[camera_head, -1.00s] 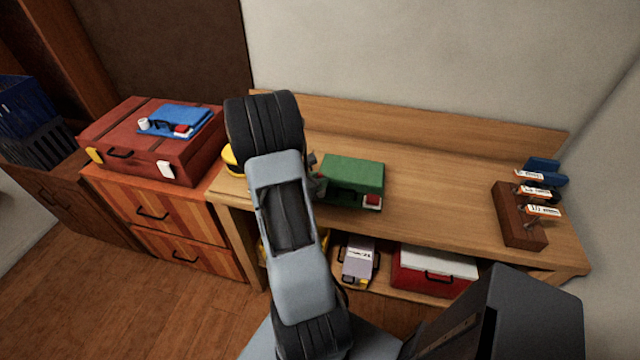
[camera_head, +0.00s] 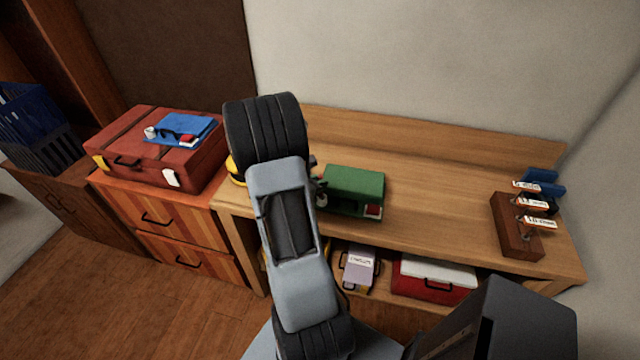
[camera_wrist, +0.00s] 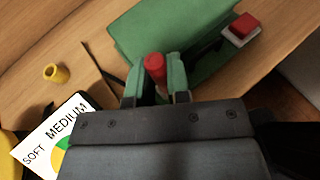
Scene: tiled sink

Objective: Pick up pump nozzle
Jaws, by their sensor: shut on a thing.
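In the wrist view, my gripper (camera_wrist: 154,72) has its two green fingers shut on a small piece with a red cylindrical end (camera_wrist: 155,64), which appears to be the pump nozzle. Its lower part is hidden between the fingers and behind the gripper body. The gripper is just in front of a green box (camera_wrist: 185,32) on the workbench. In the head view, my arm hides most of the gripper, and the held piece cannot be made out.
The green box (camera_head: 352,186) stands on the workbench (camera_head: 430,190). A red and white block (camera_wrist: 242,28), a yellow cylinder (camera_wrist: 57,74) and a "SOFT MEDIUM" card (camera_wrist: 52,135) lie nearby. A brown tool holder (camera_head: 518,228) stands right; a red case (camera_head: 190,160) sits left. The bench middle is clear.

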